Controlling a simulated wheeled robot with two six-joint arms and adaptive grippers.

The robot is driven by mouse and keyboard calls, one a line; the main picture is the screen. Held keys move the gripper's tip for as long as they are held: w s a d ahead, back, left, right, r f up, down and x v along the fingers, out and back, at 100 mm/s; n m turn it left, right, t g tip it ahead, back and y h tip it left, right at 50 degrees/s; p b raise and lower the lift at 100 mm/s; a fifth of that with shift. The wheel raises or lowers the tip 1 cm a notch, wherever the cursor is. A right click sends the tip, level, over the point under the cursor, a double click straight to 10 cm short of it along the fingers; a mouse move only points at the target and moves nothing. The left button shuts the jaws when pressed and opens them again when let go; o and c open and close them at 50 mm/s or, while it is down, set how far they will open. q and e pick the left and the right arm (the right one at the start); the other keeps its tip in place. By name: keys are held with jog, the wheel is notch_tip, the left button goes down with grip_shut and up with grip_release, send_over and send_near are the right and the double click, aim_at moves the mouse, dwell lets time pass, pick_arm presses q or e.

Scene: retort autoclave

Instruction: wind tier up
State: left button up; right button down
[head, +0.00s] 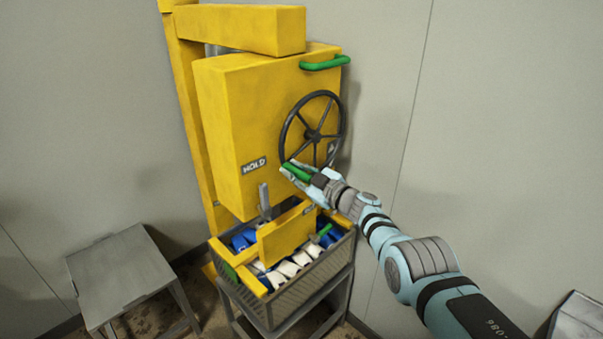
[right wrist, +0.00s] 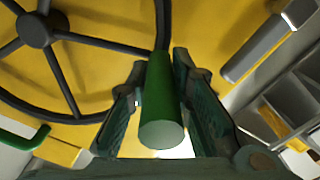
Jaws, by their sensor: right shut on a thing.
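A black spoked handwheel (head: 313,134) is mounted on the front of a yellow box-shaped unit (head: 232,110). A green crank handle (head: 295,172) sticks out from the wheel's lower left rim. My right gripper (head: 299,174) is shut on this green handle. In the right wrist view, the handle (right wrist: 162,100) lies between the two fingers, and the wheel (right wrist: 38,30) shows at upper left. Below the unit, a grey basket (head: 306,291) holds several blue and white items. My left gripper is not in view.
A grey lever (head: 264,196) stands beside the HOLD label (head: 253,165). A yellow plate (head: 284,236) stands over the basket. A green bar handle (head: 324,63) is at the unit's top right. A grey table (head: 122,272) stands at left, apparently bare.

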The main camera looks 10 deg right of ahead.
jog(key=shift+a+r, duration=0.1)
jog(key=shift+r, duration=0.7)
jog(key=c, duration=1.8)
grip_release()
jog(key=shift+o, duration=1.4)
jog(key=shift+w, duration=0.1)
jog(key=shift+o, duration=0.4)
jog(key=shift+f, duration=0.3)
notch_tip(320, 180, up, 10)
